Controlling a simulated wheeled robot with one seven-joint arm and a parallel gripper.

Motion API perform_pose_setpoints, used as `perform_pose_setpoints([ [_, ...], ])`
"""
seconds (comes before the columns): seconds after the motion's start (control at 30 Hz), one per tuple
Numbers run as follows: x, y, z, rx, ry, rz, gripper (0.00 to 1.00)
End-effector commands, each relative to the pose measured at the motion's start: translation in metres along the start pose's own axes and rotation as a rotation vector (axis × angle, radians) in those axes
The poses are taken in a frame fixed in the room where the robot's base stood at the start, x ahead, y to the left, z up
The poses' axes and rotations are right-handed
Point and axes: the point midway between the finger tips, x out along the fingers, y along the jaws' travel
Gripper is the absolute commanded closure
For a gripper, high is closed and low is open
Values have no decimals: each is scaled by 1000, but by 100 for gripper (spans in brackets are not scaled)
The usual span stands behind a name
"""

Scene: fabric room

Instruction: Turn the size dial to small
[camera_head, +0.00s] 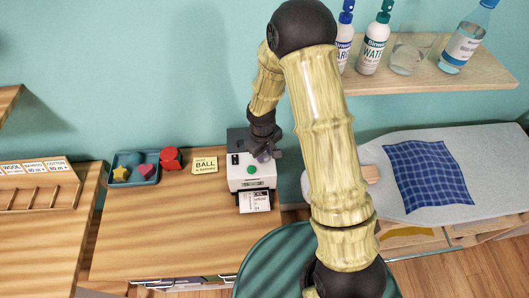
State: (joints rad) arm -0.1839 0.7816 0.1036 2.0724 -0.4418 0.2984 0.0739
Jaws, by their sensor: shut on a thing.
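A small white and black label machine (238,170) stands on the wooden table against the wall. It has a green button (252,170) on its front and a printed paper label (254,201) hanging below; its small print is too tiny to read. My gripper (264,155) reaches down to the right part of the machine's top. It is shut on a small greyish-purple knob, which looks like the size dial (264,157). The fingers hide most of the dial, so its pointer and marks cannot be made out.
A wall shelf (430,75) with bottles is upper right. A teal round seat (290,265) stands in front.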

Motion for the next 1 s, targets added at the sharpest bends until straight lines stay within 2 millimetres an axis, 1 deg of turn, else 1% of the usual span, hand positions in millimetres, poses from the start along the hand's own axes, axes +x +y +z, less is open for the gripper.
perform_pose_setpoints([
  [0.07, -1, 0, -1, -2, 2, 1, 95],
  [0.1, -1, 0, -1, -2, 2, 1, 70],
  [0.17, -1, 0, -1, -2, 2, 1, 58],
  [0.2, -1, 0, -1, -1, 2, 0, 50],
  [0.5, -1, 0, 0, 0, 1, 0, 50],
  [0.67, -9, 0, -1, 1, 4, 1, 50],
  [0.77, -20, 0, -2, 1, 6, 1, 50],
  [0.87, -36, 1, -1, 2, 6, 2, 50],
  [1.0, -61, 0, -1, 1, 6, 2, 50],
])
